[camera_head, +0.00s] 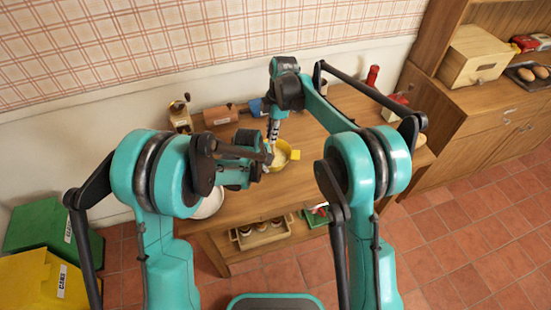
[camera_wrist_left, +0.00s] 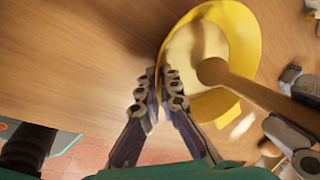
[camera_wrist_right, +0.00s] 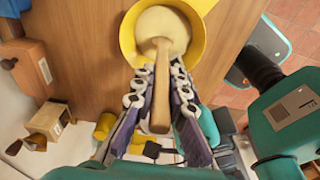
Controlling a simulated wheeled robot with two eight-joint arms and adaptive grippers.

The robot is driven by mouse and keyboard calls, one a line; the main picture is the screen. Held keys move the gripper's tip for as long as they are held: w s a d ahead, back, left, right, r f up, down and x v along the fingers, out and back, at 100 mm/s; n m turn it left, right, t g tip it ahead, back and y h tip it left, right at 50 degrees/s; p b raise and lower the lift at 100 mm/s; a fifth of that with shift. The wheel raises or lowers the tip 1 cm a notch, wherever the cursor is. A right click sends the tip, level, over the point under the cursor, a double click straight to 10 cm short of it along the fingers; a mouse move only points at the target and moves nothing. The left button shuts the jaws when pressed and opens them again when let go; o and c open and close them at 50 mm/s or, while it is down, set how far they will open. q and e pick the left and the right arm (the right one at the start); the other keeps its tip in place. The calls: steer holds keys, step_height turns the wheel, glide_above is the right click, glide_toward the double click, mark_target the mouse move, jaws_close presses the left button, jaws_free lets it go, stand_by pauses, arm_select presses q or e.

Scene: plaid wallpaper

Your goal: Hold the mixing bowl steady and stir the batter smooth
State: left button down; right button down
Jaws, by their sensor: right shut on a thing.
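The yellow mixing bowl (camera_head: 283,164) stands on the wooden table, with pale batter in it (camera_wrist_right: 160,25). A wooden spoon (camera_wrist_right: 161,62) stands in the batter, its handle rising out of the bowl. My right gripper (camera_wrist_right: 158,78) is shut on the spoon's handle; in the head view it is above the bowl (camera_head: 272,138). My left gripper (camera_wrist_left: 160,75) is at the bowl's rim, fingertips close together and seemingly either side of the yellow wall (camera_wrist_left: 245,40). Whether they press on it is not clear. In the head view the left gripper (camera_head: 266,158) partly hides the bowl.
A white dish (camera_head: 209,205) is partly behind my left arm. A red bottle (camera_head: 372,76) stands at the back right. The table (camera_head: 315,150) right of the bowl is mostly clear.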

steer(key=shift+r, duration=2.35)
step_height(320, 180, up, 4)
arm_select(q)
steer(key=c, duration=1.6)
jaws_free()
steer(key=shift+c, duration=0.2)
